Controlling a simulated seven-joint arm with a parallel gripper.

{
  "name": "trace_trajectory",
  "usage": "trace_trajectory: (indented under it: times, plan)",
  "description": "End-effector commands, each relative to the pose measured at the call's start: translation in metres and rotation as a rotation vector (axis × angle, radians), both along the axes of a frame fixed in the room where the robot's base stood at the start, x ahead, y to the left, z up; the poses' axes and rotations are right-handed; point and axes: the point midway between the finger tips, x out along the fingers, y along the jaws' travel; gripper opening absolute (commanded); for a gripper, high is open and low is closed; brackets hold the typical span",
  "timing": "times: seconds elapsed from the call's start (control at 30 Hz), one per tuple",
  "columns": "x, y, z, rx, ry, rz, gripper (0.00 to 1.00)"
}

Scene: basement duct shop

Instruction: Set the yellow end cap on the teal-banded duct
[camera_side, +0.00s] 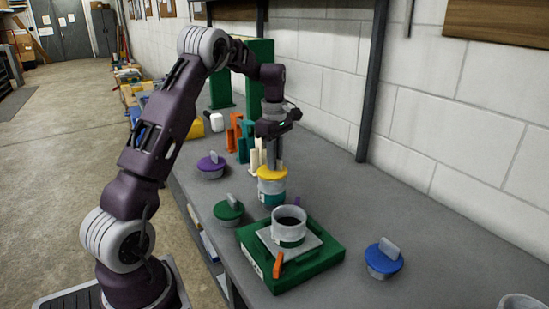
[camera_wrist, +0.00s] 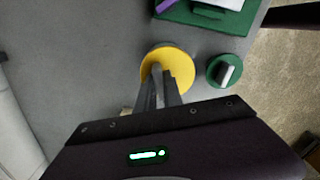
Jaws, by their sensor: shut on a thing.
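The yellow end cap (camera_side: 272,173) is level in the side view, and my gripper (camera_side: 273,160) points straight down and is shut on its upright tab. The tab is mostly hidden by the fingers. A grey duct with a teal band (camera_side: 272,199) stands on the bench directly below the cap. The cap lines up over the duct's top; I cannot tell whether it is fully seated. In the wrist view, the yellow cap (camera_wrist: 180,62) sits under the fingertips (camera_wrist: 158,80) and hides the duct.
A green-banded duct (camera_side: 289,226) stands on a green base (camera_side: 257,264) with an orange lever in front. Loose caps lie around: green (camera_side: 228,211), purple (camera_side: 211,162) and blue (camera_side: 382,262). The right bench is mostly clear.

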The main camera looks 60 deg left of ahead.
Motion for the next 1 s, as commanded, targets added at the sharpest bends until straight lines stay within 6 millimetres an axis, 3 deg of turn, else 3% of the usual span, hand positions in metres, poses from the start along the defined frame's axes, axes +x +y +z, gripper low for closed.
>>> trace_trajectory:
  times: [0.1,0.4,1.0]
  plan:
    - [0.000,0.000,-0.001,0.000,0.000,0.000,0.20]
    - [0.000,0.000,0.002,0.000,-0.001,0.000,0.20]
    - [0.001,0.000,0.065,0.002,-0.002,0.000,0.20]
